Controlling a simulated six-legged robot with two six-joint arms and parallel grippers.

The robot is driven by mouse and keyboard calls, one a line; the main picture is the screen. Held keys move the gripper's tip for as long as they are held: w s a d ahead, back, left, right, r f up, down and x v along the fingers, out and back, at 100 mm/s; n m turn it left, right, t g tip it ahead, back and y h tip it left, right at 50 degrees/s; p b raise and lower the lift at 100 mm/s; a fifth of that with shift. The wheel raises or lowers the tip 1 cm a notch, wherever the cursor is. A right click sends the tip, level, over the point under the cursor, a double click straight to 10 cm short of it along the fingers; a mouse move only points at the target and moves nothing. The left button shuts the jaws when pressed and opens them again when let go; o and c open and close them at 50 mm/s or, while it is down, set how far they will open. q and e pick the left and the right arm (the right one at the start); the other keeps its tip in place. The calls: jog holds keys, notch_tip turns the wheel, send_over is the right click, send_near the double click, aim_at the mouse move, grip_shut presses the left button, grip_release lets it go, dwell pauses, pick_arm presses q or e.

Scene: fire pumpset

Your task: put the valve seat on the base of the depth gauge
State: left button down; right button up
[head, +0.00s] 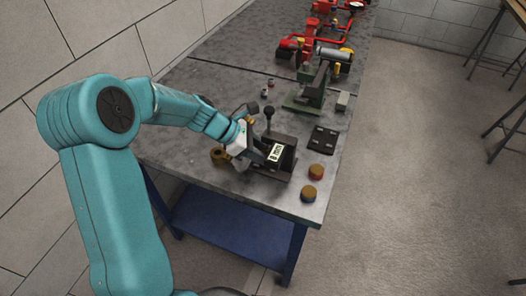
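The depth gauge (277,153) stands near the front of the grey table, with a lit display, a dark base and an upright post with a black knob. My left gripper (258,155) reaches in from the left, with its fingers right at the gauge's left side. The finger gap is too small and covered to tell whether it is open or shut, or whether it holds anything. A brass ring-like part (218,156), possibly the valve seat, lies on the table just left of the gripper and is partly hidden by it. My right gripper is not in view.
A black plate (323,139), a green vise-like fixture (304,98) and red pump parts (322,45) lie farther back.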

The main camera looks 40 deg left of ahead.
pick_arm(q)
jog(key=shift+f, duration=0.15)
jog(key=shift+d+f, duration=0.1)
jog(key=shift+f, duration=0.05)
jog(key=c, duration=0.6)
grip_release()
jog(key=shift+r, duration=0.3)
jog(key=v, duration=1.2)
jog(key=shift+f+p, duration=0.1)
jog(key=shift+p, duration=0.25)
